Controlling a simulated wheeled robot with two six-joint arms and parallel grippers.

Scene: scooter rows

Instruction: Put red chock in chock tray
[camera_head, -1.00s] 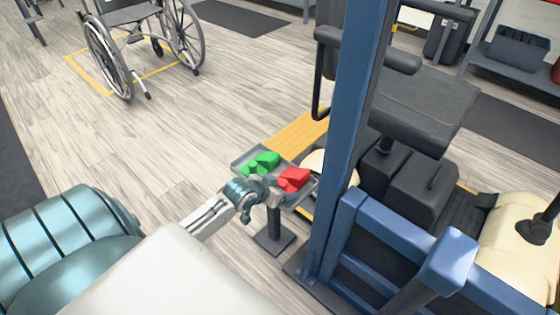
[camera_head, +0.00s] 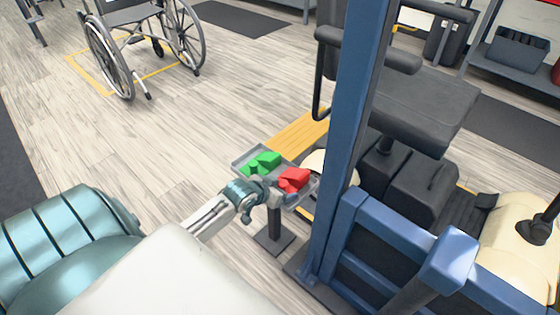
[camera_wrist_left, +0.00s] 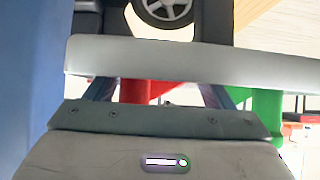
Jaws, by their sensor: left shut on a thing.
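The red chock (camera_head: 293,179) is at the right end of the grey chock tray (camera_head: 240,166). My left gripper (camera_head: 279,187) is shut on the red chock. I cannot tell whether the chock touches the tray floor. In the left wrist view the red chock (camera_wrist_left: 145,91) shows between the fingers, partly hidden by a pale bar across the picture. A green chock (camera_head: 262,162) lies in the left part of the tray, and it also shows in the left wrist view (camera_wrist_left: 265,108). My right gripper is not in view.
The tray stands on a post with a dark base (camera_head: 273,239). A blue upright post (camera_head: 350,130) of a scooter-like vehicle's frame rises close to the right of the tray. A wheelchair (camera_head: 140,45) stands at the back left. Open wood floor lies left of the tray.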

